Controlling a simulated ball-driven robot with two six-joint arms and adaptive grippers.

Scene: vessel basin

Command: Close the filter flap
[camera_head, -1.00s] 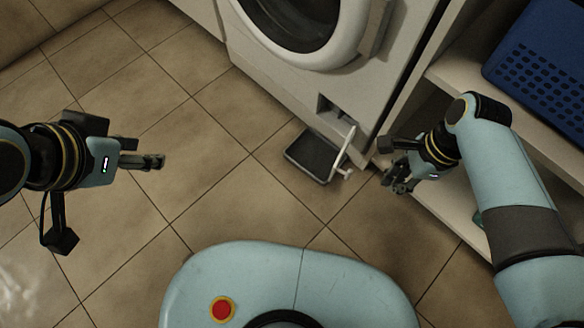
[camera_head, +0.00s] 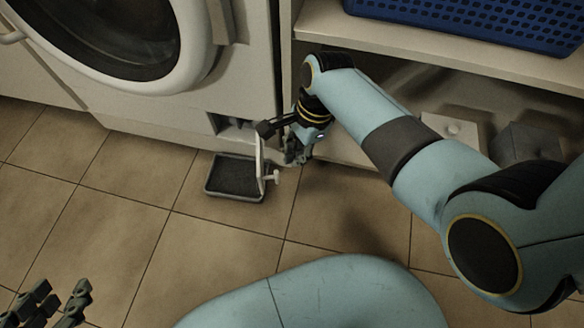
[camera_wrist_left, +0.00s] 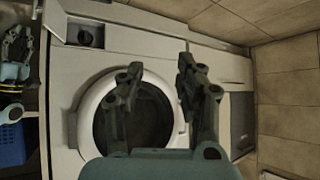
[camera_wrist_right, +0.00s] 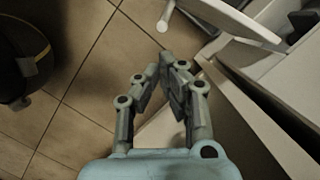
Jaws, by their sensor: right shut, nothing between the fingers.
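The filter flap (camera_head: 260,158) is a thin white panel low on the washing machine's front. It stands open, sticking out from the machine, with a small white peg (camera_head: 275,177). The dark filter opening (camera_head: 238,129) is exposed to its left; it also shows in the left wrist view (camera_wrist_left: 88,36). My right gripper (camera_head: 290,152) is shut and empty, just right of the flap; contact cannot be told. In the right wrist view its fingertips (camera_wrist_right: 160,68) are below the white flap (camera_wrist_right: 235,22). My left gripper (camera_head: 60,295) is open and empty, far from the flap; its fingers (camera_wrist_left: 158,75) are apart.
A shallow dark tray (camera_head: 212,187) lies on the floor below the opening. The washer's round door (camera_head: 198,45) is above left. A white shelf unit (camera_head: 330,25) with a blue basket (camera_head: 450,24) stands right, close to my right arm. The tiled floor (camera_head: 110,215) is clear at left.

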